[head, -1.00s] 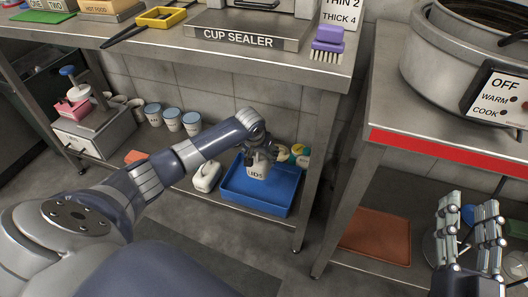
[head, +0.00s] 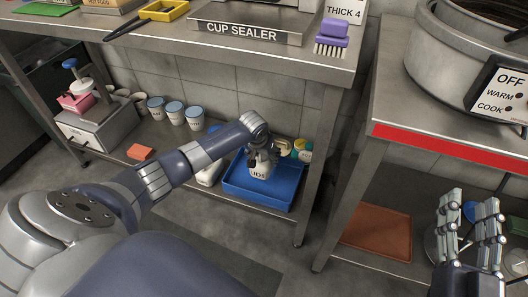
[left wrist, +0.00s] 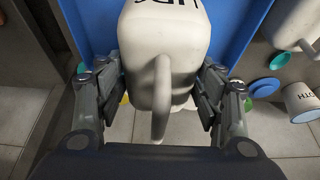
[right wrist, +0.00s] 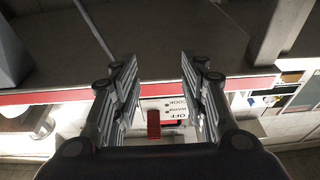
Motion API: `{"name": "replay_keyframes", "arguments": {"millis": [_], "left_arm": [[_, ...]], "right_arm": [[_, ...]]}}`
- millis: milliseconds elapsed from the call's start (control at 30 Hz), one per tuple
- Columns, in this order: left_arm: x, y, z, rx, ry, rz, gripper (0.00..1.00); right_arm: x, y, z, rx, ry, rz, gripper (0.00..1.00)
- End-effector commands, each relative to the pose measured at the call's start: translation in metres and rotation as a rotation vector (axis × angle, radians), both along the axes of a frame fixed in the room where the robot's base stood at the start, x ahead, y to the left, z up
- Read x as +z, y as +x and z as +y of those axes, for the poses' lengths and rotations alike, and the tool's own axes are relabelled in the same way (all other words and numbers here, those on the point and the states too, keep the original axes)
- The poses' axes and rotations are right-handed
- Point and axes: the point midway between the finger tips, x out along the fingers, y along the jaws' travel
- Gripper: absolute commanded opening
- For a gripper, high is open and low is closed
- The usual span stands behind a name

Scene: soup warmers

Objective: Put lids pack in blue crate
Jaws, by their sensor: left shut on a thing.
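The lids pack (head: 261,170) is a whitish container with dark lettering. It is at the blue crate (head: 262,200) on the lower shelf under the cup sealer table. My left gripper (head: 263,152) is shut on the pack from above. In the left wrist view the pack (left wrist: 165,45) sits between the two fingers, with the blue crate (left wrist: 85,22) behind it. I cannot tell whether the pack touches the crate floor. My right gripper (head: 470,235) is open and empty at the lower right; it also shows in the right wrist view (right wrist: 160,100).
A white jug (head: 209,174) stands left of the crate, partly behind my left arm. Lidded tubs (head: 303,149) stand behind the crate. A table leg (head: 312,180) is close on its right.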

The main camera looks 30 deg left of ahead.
Motion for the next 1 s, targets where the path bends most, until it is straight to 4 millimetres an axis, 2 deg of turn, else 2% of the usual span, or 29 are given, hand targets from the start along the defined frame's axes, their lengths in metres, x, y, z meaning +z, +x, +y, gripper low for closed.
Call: {"name": "replay_keyframes", "arguments": {"millis": [500,700,1000], "left_arm": [[-0.045,0.001,0.000,0.001,-0.001,-0.002,0.29],[-0.054,0.001,0.000,0.001,-0.001,-0.002,0.29],[-0.056,0.001,0.000,0.001,-0.001,-0.002,0.29]], "right_arm": [[0.067,-0.032,0.001,0.022,0.107,-0.382,0.40],[0.082,-0.044,0.000,0.027,0.134,-0.473,0.40],[0.087,-0.049,-0.001,0.028,0.142,-0.504,0.40]]}}
